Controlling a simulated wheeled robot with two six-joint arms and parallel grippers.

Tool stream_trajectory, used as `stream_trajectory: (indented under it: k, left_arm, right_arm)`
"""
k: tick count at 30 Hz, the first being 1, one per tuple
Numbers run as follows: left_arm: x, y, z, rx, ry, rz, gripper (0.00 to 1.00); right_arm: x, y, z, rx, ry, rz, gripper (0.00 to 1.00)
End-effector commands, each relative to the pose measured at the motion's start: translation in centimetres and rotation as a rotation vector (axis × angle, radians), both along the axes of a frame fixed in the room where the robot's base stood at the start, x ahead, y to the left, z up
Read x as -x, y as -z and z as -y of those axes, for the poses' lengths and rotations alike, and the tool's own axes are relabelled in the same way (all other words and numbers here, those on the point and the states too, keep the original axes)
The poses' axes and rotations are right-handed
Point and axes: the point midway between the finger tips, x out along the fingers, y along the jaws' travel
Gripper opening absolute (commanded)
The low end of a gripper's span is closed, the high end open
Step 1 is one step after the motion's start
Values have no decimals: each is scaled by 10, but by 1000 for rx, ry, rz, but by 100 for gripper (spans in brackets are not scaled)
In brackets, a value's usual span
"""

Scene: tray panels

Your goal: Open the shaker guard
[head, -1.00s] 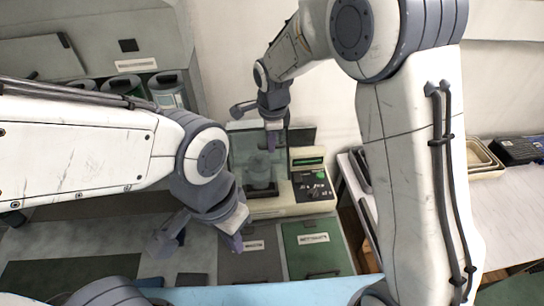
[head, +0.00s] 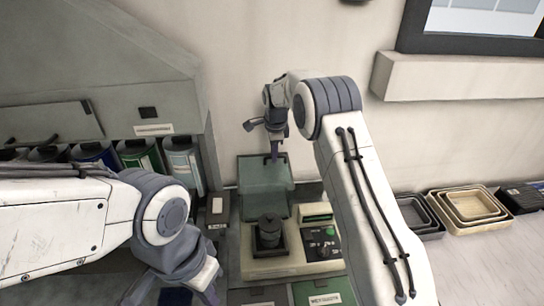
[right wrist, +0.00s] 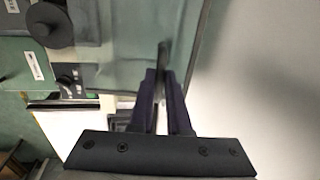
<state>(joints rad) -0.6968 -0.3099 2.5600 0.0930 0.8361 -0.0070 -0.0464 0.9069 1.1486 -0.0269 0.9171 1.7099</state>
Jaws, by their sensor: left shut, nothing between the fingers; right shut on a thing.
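The shaker (head: 270,262) is a cream machine with a dark control panel (head: 322,243) on its right and a dark round vessel (head: 268,230) on its platform. Its guard (head: 262,183) is a see-through greenish panel, standing raised at the back of the shaker. My right gripper (head: 274,158) is at the guard's upper edge. In the right wrist view the right gripper's fingers (right wrist: 161,88) are shut on the edge of the guard (right wrist: 125,60). My left gripper (head: 208,292) is shut and empty, left of and in front of the shaker, apart from it.
Several lidded canisters (head: 183,165) stand in a grey cabinet at the left. Nested trays (head: 470,207) lie on the bench at the right. A wall ledge (head: 460,78) is at the upper right. Labelled panels (head: 322,293) lie in front of the shaker.

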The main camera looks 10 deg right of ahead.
Motion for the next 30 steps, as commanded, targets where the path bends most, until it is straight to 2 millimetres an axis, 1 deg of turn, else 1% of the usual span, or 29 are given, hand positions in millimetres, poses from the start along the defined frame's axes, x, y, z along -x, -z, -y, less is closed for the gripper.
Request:
stream_trajectory:
  k: [1, 3, 9, 23, 24, 25, 30]
  left_arm:
    - [0, -4, 0, 0, 0, 0, 0]
    - [0, -6, 0, 0, -1, 0, 0]
    - [0, -9, 0, 0, -1, 0, 0]
    - [0, -9, 0, 0, -1, 0, 0]
    - [0, -9, 0, 0, -1, 0, 0]
    - [0, -9, 0, 0, -1, 0, 0]
    - [0, -9, 0, 0, -1, 0, 0]
  right_arm:
    - [-6, 0, 0, 1, -2, 3, 0]
    - [-12, 2, 1, -1, -1, 4, 0]
    - [-24, 5, 2, 0, -2, 13, 0]
    - [-28, 5, 3, 4, -3, 18, 0]
    - [-28, 5, 3, 4, -3, 18, 23]
    - [-28, 5, 3, 4, -3, 18, 27]
    - [-28, 5, 3, 4, -2, 18, 27]
